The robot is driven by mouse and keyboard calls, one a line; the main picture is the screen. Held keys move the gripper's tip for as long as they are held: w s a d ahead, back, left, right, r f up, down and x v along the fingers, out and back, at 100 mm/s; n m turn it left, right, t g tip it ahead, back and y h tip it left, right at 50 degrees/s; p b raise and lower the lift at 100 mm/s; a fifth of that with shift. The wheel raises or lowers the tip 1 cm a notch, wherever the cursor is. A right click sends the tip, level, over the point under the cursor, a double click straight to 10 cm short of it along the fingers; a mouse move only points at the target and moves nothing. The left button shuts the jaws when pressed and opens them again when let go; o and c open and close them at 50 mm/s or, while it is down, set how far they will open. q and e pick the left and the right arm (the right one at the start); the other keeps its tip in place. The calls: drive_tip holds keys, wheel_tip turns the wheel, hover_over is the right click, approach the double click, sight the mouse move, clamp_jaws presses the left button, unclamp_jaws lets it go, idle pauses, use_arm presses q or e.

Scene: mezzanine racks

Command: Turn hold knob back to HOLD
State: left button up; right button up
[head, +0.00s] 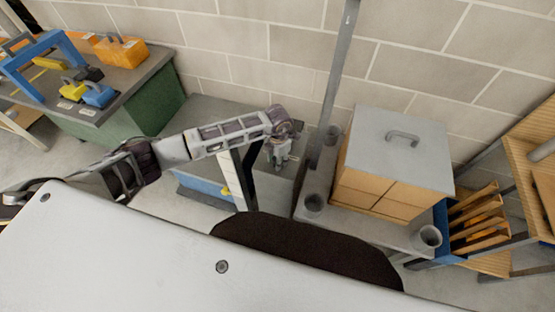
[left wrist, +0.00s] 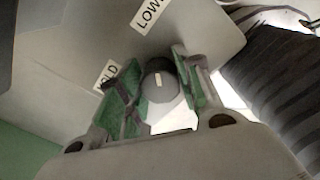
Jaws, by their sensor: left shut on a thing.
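The hold knob (left wrist: 160,86) is a round grey knob with a dark collar and a short pale mark on its face, in the middle of the left wrist view. It sits on a grey panel (left wrist: 60,45) with a label reading "LOW…" (left wrist: 150,14) above and a partly hidden "HOLD" label (left wrist: 106,74) to the left. I cannot tell exactly which label the mark points to. My left gripper (left wrist: 160,80), with green-padded fingers on both sides of the knob, is shut on it. In the head view my left gripper (head: 281,152) reaches down beside a grey post; the knob is hidden there.
A grey post (head: 335,85) rises just right of the gripper. A wooden box stack with a grey handled lid (head: 400,150) stands on a cart to the right. A green bench (head: 130,105) holds coloured items at the left. A block wall stands behind.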

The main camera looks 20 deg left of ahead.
use_arm(q)
drive_tip(key=shift+n, duration=3.6)
drive_tip(key=shift+n+p, duration=0.3)
drive_tip(key=shift+n, duration=0.5)
drive_tip(key=shift+a+n, duration=0.1)
drive_tip(key=shift+n, duration=0.6)
drive_tip(key=shift+n+p, duration=0.4)
drive_tip(key=shift+n, duration=0.8)
drive_tip(key=shift+r+n, duration=0.1)
drive_tip(key=shift+n, duration=0.7)
drive_tip(key=shift+n+p, duration=0.5)
drive_tip(key=shift+n, duration=1.4)
use_arm(e)
drive_tip(key=a+r, duration=0.1)
drive_tip(key=s+a+r, duration=0.1)
drive_tip(key=a, duration=0.1)
drive_tip(key=shift+s+a+r, duration=0.1)
drive_tip(key=shift+r, duration=0.3)
